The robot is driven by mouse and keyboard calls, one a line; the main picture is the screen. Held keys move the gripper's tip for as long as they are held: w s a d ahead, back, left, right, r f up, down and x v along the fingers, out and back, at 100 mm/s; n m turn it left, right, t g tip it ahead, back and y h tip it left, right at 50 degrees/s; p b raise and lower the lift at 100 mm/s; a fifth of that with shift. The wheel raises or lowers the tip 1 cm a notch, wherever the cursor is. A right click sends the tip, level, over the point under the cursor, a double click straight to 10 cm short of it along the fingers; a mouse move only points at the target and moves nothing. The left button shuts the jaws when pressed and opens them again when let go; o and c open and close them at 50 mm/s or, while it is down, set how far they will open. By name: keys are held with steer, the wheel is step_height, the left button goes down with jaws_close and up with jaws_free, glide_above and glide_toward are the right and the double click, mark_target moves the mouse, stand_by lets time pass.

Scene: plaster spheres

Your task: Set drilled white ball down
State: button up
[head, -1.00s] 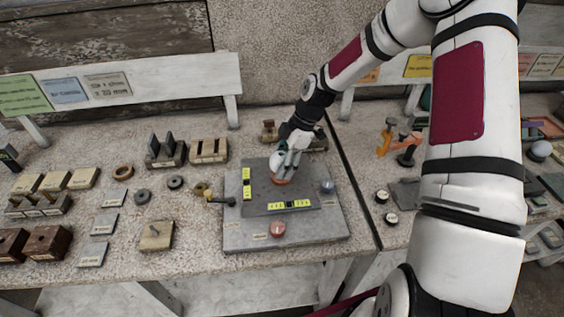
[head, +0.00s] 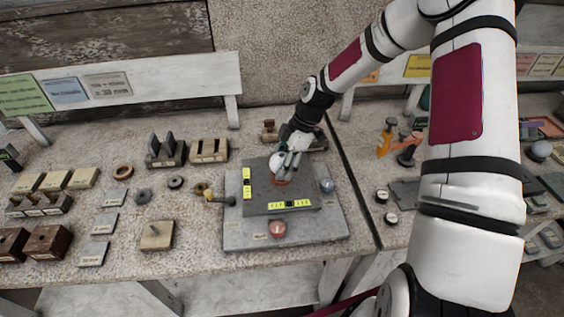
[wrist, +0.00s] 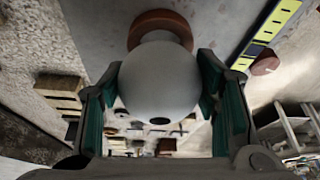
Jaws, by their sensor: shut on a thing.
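The drilled white ball (wrist: 159,78) fills the middle of the wrist view, with a dark hole low on its side facing the camera. My gripper (wrist: 160,90) is shut on it, with a green-padded finger at each side. In the wrist view a reddish-brown ring (wrist: 160,24) lies just beyond the ball on the grey surface; I cannot tell whether they touch. In the head view my gripper (head: 285,165) is over the grey board, the ball (head: 277,165) is partly hidden by the fingers, and the ring (head: 281,181) shows just below it.
Slotted blocks (head: 208,150) stand behind left.

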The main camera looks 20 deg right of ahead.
steer(key=shift+f, duration=0.8)
steer(key=o, duration=1.4)
steer(key=shift+r, duration=0.2)
steer(key=shift+r+p, duration=0.55)
steer(key=shift+r, duration=1.3)
